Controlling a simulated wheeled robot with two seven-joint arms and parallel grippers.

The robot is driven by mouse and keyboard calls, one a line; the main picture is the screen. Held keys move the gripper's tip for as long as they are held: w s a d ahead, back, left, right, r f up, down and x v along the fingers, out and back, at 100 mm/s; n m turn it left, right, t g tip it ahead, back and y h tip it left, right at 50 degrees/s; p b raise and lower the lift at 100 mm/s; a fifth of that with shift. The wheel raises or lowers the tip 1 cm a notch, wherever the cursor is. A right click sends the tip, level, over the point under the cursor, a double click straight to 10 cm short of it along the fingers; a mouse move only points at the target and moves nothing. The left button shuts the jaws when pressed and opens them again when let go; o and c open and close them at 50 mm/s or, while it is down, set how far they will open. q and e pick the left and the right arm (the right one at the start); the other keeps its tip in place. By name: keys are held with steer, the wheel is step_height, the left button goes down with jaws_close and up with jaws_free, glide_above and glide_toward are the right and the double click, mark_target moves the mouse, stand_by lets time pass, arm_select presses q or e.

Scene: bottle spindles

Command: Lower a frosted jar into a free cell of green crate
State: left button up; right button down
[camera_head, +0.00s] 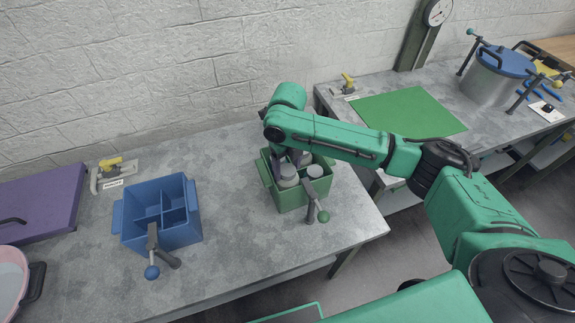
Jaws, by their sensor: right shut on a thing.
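The green crate (291,201) stands on the grey table under my right arm. Several pale jars show inside it. One frosted jar (287,172) is at the crate's left side, directly under my right gripper (284,160). The right gripper points down into the crate and is shut on this jar. Another jar (315,171) stands in a cell at the right. The arm hides the back of the crate, so I cannot tell whether the held jar touches the cell floor. My left gripper is not in view.
A purple box (40,205) is far left. The table between the crates is clear.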

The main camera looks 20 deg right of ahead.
stand_by(0.4)
jaws_free()
steer(key=shift+r+p, duration=4.05)
steer(key=shift+p, duration=0.35)
step_height(320, 180, up, 10)
